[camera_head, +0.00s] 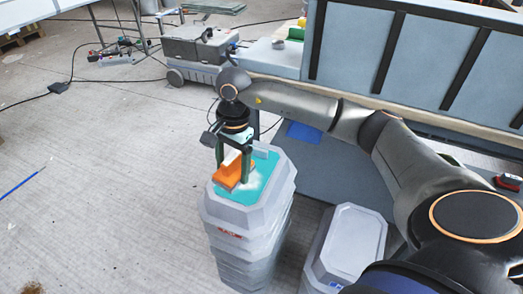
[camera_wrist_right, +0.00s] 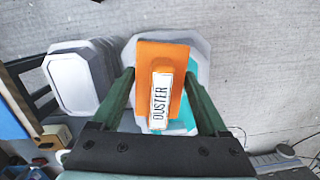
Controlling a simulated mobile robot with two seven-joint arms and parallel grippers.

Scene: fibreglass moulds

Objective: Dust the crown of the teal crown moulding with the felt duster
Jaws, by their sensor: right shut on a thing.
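The teal crown moulding (camera_head: 262,192) tops a stack of grey moulded shells and has a whitish dusty patch beside the duster. The felt duster (camera_head: 228,176) is an orange block with a white label; in the right wrist view (camera_wrist_right: 176,53) the label reads DUSTER. My right gripper (camera_head: 232,166) is shut on the duster, with a green finger on each side of it. The duster is over the left part of the teal crown; I cannot tell whether its underside touches. It hides part of the teal, which also shows in the right wrist view (camera_wrist_right: 190,105). My left gripper is not in view.
A lower grey shell stack (camera_head: 350,243) stands to the right of the moulding. A grey bench with a blue sheet (camera_head: 303,132) lies behind it. A wheeled grey case (camera_head: 195,52) and cables are farther back. The concrete floor at left is mostly clear.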

